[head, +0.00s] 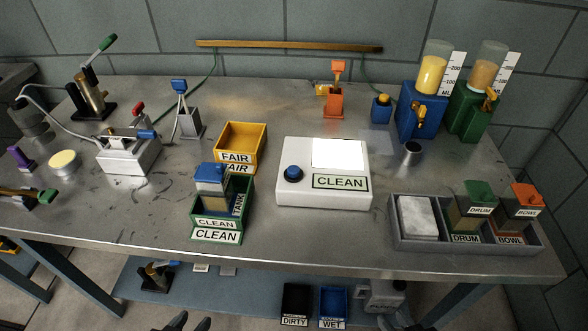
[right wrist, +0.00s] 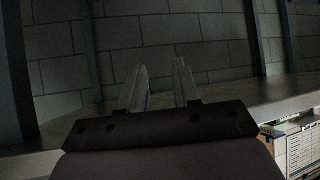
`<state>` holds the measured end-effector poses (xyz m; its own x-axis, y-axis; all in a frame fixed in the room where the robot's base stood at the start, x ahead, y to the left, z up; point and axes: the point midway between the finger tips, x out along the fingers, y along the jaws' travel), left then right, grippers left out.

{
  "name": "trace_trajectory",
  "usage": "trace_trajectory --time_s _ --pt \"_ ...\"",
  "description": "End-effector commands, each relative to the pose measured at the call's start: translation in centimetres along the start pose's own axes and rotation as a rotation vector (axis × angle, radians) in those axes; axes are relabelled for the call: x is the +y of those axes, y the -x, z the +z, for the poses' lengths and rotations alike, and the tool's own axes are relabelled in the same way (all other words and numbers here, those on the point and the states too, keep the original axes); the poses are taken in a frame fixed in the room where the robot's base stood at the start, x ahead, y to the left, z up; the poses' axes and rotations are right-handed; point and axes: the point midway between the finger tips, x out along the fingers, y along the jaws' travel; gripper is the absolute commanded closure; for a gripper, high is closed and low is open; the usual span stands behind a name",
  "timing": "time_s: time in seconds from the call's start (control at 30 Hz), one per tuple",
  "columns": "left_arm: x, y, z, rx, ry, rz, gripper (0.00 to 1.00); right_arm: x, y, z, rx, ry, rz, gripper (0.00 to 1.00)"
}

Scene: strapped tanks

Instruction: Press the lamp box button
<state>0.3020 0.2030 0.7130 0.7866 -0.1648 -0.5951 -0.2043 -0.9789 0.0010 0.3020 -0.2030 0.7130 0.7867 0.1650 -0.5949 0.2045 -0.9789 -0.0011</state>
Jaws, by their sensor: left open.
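The lamp box (head: 297,153) is a white box on the middle of the table in the head view. Its round blue button (head: 293,173) sits on the left of its top. A bright white panel (head: 338,153) is lit above a label reading CLEAN (head: 341,181). Nothing touches the button. My left gripper (head: 189,322) shows only as two dark fingertips, spread apart, at the bottom edge, well short of the box. My right gripper (right wrist: 160,82) is open and empty in the right wrist view, near the height of a surface edge.
A green CLEAN bin (head: 217,236) holding a blue-topped tank (head: 211,178) stands left of the box, with a yellow FAIR bin (head: 240,142) behind. A grey tray (head: 463,242) with labelled tanks is at right. The table (head: 300,238) is clear in front of the lamp box.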

Motion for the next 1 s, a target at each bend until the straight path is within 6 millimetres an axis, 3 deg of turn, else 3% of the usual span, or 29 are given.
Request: trace_trajectory --time_s 0.03,0.1,1.0 --pt "0.0 0.0 0.01 0.0 0.0 0.0 0.57 0.01 0.0 -0.01 0.0 0.0 0.0 0.86" --pt "0.0 0.0 0.02 0.0 0.0 0.0 0.57 0.01 0.0 -0.01 0.0 0.0 0.0 1.0" --pt "-0.01 0.01 0.02 0.0 0.0 0.0 0.57 0.03 -0.01 0.0 0.0 0.0 0.0 1.0"
